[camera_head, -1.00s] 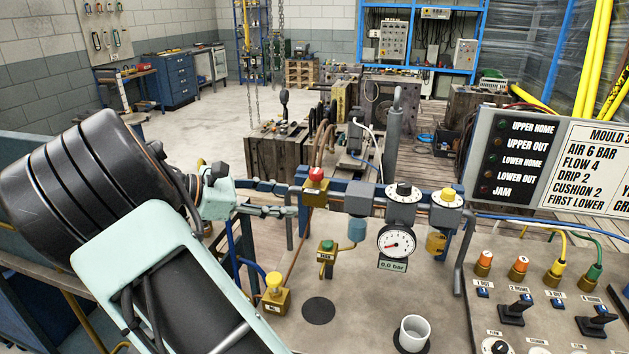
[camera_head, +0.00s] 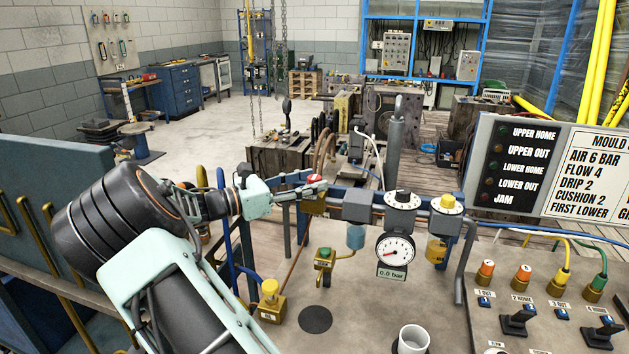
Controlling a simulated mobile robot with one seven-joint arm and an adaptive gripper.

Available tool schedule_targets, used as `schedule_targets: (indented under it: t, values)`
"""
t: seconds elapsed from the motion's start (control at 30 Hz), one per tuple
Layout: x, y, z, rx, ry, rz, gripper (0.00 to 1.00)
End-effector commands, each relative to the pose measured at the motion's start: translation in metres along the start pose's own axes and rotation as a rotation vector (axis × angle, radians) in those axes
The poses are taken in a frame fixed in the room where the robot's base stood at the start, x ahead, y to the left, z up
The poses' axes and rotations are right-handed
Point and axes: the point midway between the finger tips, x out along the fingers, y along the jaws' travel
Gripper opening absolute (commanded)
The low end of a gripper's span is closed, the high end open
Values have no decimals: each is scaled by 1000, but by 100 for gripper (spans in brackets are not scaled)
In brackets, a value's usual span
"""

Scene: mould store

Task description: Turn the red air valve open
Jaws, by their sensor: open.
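The red air valve (camera_head: 317,179) is a small red knob on a brass body at the left end of the air line above the bench. My gripper (camera_head: 308,183) comes in from the left with its fingers apart, their tips at the knob. The near fingertip overlaps the knob and hides part of it. I cannot tell whether the fingers touch it. The round pressure gauge (camera_head: 395,249) has its needle at the low end, and its display (camera_head: 391,273) reads 0.0 bar.
A black-and-white knob (camera_head: 403,198) and a yellow-topped unit (camera_head: 447,203) stand right of the valve. A small green button valve (camera_head: 325,257), a yellow-knobbed brass block (camera_head: 271,299) and a white cup (camera_head: 412,339) are in front. A lamp panel (camera_head: 505,165) stands at right.

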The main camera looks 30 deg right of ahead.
Motion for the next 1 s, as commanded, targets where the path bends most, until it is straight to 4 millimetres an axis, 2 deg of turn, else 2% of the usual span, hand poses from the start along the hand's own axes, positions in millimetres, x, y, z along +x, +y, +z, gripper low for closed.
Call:
schedule_targets:
  t: [0.17,0.47,0.83,1.0]
  values:
    - [14,0,0,0,1,0,42]
    - [16,0,0,0,1,0,42]
    - [16,0,0,1,1,0,2]
    - [15,0,0,1,2,6,0]
